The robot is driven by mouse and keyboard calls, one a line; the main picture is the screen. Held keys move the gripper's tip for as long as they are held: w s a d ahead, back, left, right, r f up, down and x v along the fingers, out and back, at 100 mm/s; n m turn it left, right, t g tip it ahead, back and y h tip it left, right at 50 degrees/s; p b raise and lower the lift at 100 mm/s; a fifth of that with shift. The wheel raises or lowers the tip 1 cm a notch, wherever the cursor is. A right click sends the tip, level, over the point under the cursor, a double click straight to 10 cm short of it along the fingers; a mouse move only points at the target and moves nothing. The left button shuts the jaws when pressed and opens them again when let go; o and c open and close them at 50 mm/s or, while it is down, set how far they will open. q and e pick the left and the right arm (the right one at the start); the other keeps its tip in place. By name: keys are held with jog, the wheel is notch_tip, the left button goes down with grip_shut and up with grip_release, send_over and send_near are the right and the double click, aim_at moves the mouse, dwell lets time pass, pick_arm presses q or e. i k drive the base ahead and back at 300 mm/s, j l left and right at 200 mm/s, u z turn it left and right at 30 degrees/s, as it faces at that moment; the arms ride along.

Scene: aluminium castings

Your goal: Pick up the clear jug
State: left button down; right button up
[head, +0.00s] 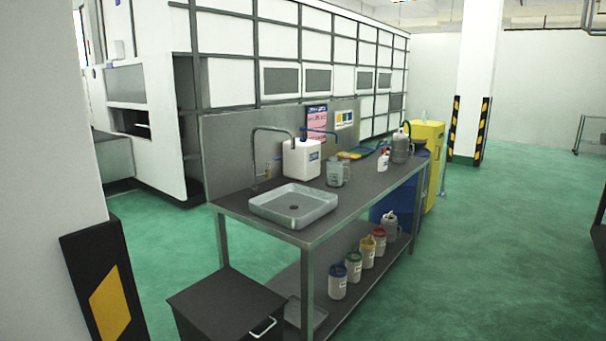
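The clear jug (335,172) stands upright on the dark top of the metal workbench (356,201). It looks grey and see-through, with a handle on its right side. It is just right of a white canister (301,158) and behind the sink's right end. Neither of my grippers is in the head view, so I cannot see whether they are open or shut.
A grey jug (401,148) and a small white bottle (382,161) stand farther along. Several containers line the lower shelf. A dark bin (227,304) and a striped pillar (104,290) stand in front. Green floor right is clear.

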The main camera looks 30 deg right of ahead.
aim_at(335, 169)
jog(key=i+l+u, duration=0.1)
jog(key=l, duration=0.3)
jog(key=i+l+u, duration=0.15)
jog(key=l, duration=0.25)
jog(key=i+l+u, duration=0.1)
jog(key=l, duration=0.35)
jog(key=i+l+u, duration=0.15)
jog(key=l, duration=0.25)
jog(key=i+l+u, duration=0.1)
jog(key=l, duration=0.35)
jog(key=i+l, duration=0.1)
jog(key=l, duration=0.35)
jog(key=i+l, duration=0.1)
jog(key=l, duration=0.3)
jog(key=i+l, duration=0.1)
jog(key=l, duration=0.35)
jog(key=i+l, duration=0.1)
jog(key=l, duration=0.35)
jog(key=i+l, duration=0.1)
jog(key=l, duration=0.35)
jog(key=u, duration=0.05)
